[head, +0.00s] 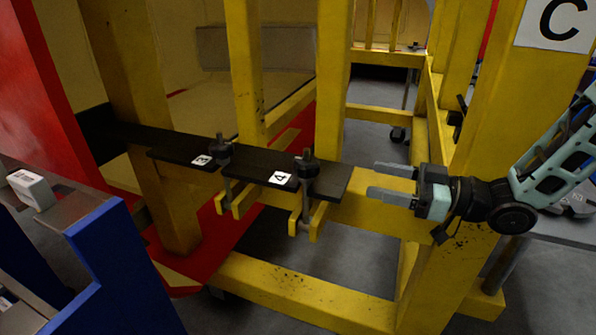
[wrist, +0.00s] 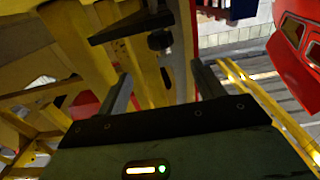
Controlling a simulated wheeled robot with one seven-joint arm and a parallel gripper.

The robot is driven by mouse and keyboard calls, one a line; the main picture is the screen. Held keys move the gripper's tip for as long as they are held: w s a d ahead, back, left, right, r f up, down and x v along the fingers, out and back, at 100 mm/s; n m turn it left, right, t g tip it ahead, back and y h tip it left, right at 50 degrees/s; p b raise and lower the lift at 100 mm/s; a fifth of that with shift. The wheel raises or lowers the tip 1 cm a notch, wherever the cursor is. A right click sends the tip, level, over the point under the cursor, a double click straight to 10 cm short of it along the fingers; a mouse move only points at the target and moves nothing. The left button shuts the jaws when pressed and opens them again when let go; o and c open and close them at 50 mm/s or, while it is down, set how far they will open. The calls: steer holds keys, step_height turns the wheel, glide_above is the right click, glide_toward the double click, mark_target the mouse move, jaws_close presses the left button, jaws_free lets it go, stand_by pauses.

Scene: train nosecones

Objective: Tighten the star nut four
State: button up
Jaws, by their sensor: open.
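Star nut four (head: 307,156) is a dark knob on an upright threaded rod, standing on the black board (head: 330,182) beside the white label "4" (head: 279,178). The rod runs down past the board to yellow brackets. My gripper (head: 371,180) is open and empty, to the right of the nut and apart from it, with its fingers pointing left toward it. In the wrist view my gripper (wrist: 159,72) shows spread fingers with a dark knob (wrist: 160,40) beyond them near the board's end. I cannot read its number there.
A similar nut (head: 219,149) stands by label "3" (head: 202,160) farther left. A yellow post (head: 333,85) rises behind the board. A thick yellow post (head: 455,270) stands close to my arm at right. A blue-sided bench (head: 125,275) is at lower left.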

mark_target(298, 163)
steer(key=p+x, duration=0.2)
steer(key=x, duration=1.5)
steer(key=shift+a, duration=0.15)
steer(key=c, duration=1)
